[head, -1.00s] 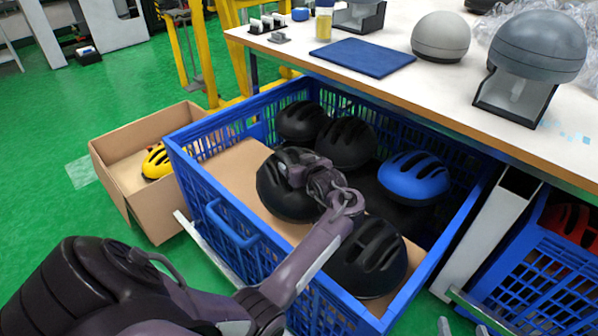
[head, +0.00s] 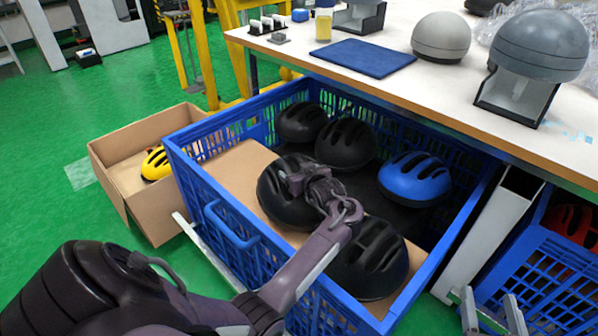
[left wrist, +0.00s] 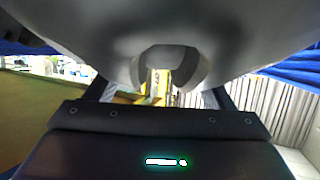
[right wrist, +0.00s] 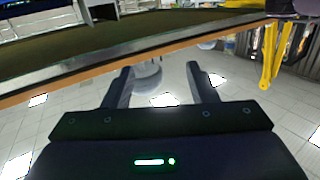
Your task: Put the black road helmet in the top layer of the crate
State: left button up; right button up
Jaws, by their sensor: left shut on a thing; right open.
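My left gripper (head: 303,182) is shut on a black helmet (head: 280,205) inside the blue crate (head: 205,190). The held helmet fills the top of the left wrist view (left wrist: 225,45). It is over the brown cardboard sheet (head: 235,165); I cannot tell whether it touches it. Two black helmets (head: 300,121) (head: 347,142) sit at the crate's back and another black helmet (head: 368,265) at the front, partly behind my left arm. A blue helmet (head: 413,178) sits at the right. My right gripper (head: 492,312) is open and empty at the lower right.
A cardboard box (head: 150,215) with a yellow helmet (head: 157,163) stands left of the crate. The white table (head: 400,82) edges over the crate's back right. A second blue crate (head: 540,285) with a red helmet (head: 570,222) is at the right, near my right gripper.

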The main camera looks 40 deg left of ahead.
jog(key=shift+r, duration=0.1)
pick_arm(q)
jog(key=shift+f, duration=0.35)
jog(key=o, duration=1.7)
pick_arm(e)
jog(key=r, duration=0.1)
jog(key=r+t, duration=0.1)
jog(key=shift+w+r, duration=0.2)
jog(key=shift+r, duration=0.1)
jog(key=shift+f, duration=0.2)
